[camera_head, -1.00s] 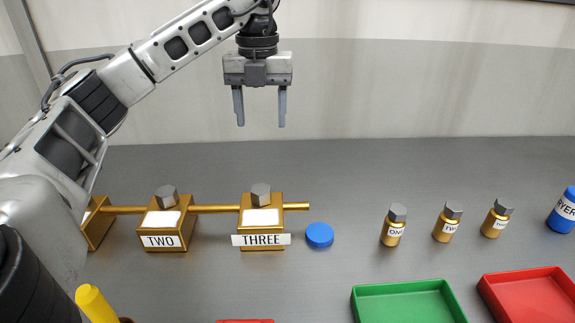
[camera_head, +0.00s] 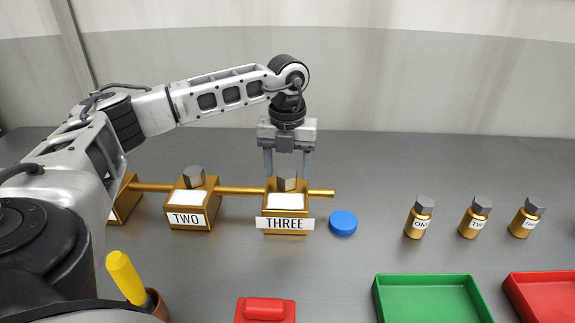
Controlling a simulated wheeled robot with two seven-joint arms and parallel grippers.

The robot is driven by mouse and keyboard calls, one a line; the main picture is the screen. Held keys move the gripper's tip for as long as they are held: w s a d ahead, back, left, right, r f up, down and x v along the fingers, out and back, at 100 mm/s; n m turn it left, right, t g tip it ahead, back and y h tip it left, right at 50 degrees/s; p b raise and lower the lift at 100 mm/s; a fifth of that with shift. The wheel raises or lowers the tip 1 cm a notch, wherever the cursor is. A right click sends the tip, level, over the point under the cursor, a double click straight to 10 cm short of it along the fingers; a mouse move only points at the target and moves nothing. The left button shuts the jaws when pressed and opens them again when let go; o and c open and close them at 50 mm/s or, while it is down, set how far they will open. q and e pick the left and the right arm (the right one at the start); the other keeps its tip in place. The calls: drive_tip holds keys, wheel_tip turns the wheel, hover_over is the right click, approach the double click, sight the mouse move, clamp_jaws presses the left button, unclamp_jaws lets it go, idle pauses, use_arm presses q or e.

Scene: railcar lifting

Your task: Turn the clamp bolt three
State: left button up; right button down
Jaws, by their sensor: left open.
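The clamp block labelled THREE (camera_head: 285,206) is brass with a white top. Its grey hex bolt (camera_head: 287,180) stands on top. My left gripper (camera_head: 287,170) points straight down over this block, with its two fingers apart, one on each side of the bolt as seen here. I cannot tell whether either finger touches the bolt. The block labelled TWO (camera_head: 194,209) carries its own grey bolt (camera_head: 194,176) to the left. A brass rod (camera_head: 240,190) runs through the blocks. My right gripper is not in view.
A blue disc (camera_head: 342,222) lies right of block THREE. Several small brass bottles with grey hex caps, one labelled ONE (camera_head: 420,217), stand farther right. A green tray (camera_head: 432,279), a red tray (camera_head: 512,283), a red object (camera_head: 264,310) and a yellow handle (camera_head: 126,277) are in front.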

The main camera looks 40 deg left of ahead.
use_arm(q)
drive_tip(key=c, duration=0.9)
drive_tip(key=shift+c, duration=0.5)
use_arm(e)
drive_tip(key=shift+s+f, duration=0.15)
